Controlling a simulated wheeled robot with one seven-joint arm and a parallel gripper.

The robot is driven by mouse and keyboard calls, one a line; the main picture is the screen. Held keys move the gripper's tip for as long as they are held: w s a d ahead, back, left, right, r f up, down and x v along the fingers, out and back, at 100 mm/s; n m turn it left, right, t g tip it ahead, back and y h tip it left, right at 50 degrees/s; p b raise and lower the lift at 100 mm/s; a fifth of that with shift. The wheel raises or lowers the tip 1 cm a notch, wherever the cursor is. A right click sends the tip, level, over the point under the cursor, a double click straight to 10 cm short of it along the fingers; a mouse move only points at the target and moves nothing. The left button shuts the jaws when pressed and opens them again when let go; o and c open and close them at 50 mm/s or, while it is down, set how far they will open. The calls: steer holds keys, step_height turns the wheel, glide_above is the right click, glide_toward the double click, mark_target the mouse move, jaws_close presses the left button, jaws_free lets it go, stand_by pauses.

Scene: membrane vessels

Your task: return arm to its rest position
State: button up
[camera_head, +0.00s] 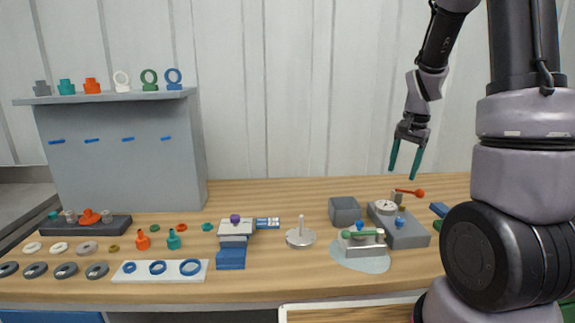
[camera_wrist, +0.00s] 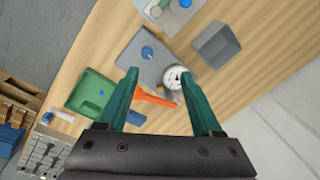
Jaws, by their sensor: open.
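My gripper (camera_head: 406,160) hangs at the end of my arm above the right part of the workbench (camera_head: 300,252), fingers pointing down. Its two green fingers are apart, with nothing between the tips. In the wrist view my gripper (camera_wrist: 166,78) is over a grey block with a round white gauge (camera_wrist: 175,77) and a lever with an orange-red handle (camera_wrist: 150,98). In the head view the gripper is well above this grey block (camera_head: 408,236) and its red-ended lever (camera_head: 410,192), not touching them.
A grey shelf unit (camera_head: 120,150) stands at the left. The space around my raised gripper is clear.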

steer(key=s+a+r+n+t, duration=0.2)
steer(key=s+a+r, duration=0.1)
steer(key=s+r, duration=0.3)
steer(key=s+a+r+n+t+y, duration=0.1)
steer(key=s+a+r+n+t, duration=0.1)
steer(key=s+a+r, duration=0.2)
steer(key=s+a+r+n+t, duration=0.2)
steer(key=s+a+r, duration=0.1)
steer(key=s+r, duration=0.6)
steer(key=shift+a+r, duration=0.35)
steer(key=shift+r, duration=0.1)
steer(key=shift+w, duration=0.1)
